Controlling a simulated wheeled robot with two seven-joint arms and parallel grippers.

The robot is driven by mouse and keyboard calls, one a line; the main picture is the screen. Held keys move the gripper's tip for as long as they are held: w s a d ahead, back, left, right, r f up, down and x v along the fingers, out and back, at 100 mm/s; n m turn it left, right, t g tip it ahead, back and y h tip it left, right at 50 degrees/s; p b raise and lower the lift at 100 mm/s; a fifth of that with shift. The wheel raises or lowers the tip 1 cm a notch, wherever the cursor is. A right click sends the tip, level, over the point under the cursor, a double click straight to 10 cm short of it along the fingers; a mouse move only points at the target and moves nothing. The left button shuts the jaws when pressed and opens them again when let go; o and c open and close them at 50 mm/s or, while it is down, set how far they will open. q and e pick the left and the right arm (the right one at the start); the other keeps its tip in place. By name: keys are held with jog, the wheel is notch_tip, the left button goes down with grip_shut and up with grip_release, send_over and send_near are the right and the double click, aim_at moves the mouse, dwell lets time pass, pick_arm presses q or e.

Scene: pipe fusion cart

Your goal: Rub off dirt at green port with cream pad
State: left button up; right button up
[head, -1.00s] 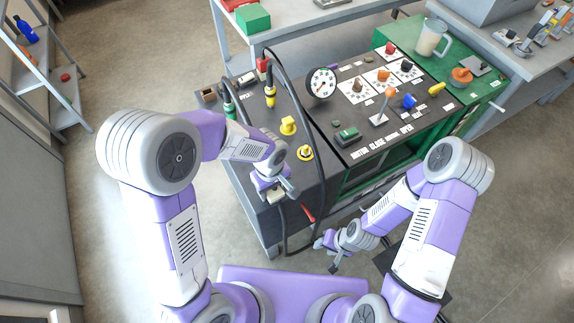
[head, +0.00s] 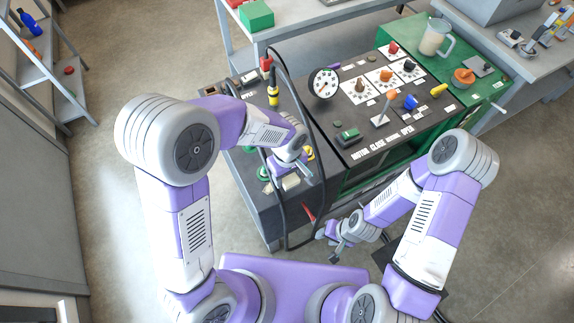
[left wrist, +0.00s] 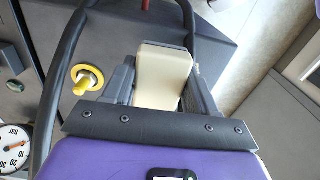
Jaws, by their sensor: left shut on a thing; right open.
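My left gripper (head: 294,172) is shut on the cream pad (head: 291,183), above the left part of the dark cart top. In the left wrist view the pad (left wrist: 163,75) stands out between the two dark fingers. A green ring-shaped fitting (head: 263,173), which looks like the green port, shows just left of the pad in the head view. The pad appears apart from it, but height is hard to judge. Dirt on it is too small to make out. The green port is not seen in the left wrist view. My right gripper (head: 336,248) is open and empty, low in front of the cart.
A yellow port (left wrist: 87,80) lies beside the gripper in the left wrist view. Black hoses (head: 308,130) loop over the cart near my left gripper. A dial gauge (head: 323,83), several knobs and an upright lever (head: 383,110) stand on the panel to the right.

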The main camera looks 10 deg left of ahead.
pick_arm(q)
jog(key=shift+r+p, duration=0.85)
jog(key=shift+r, duration=0.55)
jog(key=shift+w+r, duration=0.1)
jog(key=w+d+f+p, duration=0.1)
jog(key=w+d+f, duration=0.2)
jog(key=shift+f, duration=0.2)
jog(key=shift+f+b, duration=0.3)
jog(key=shift+f, duration=2)
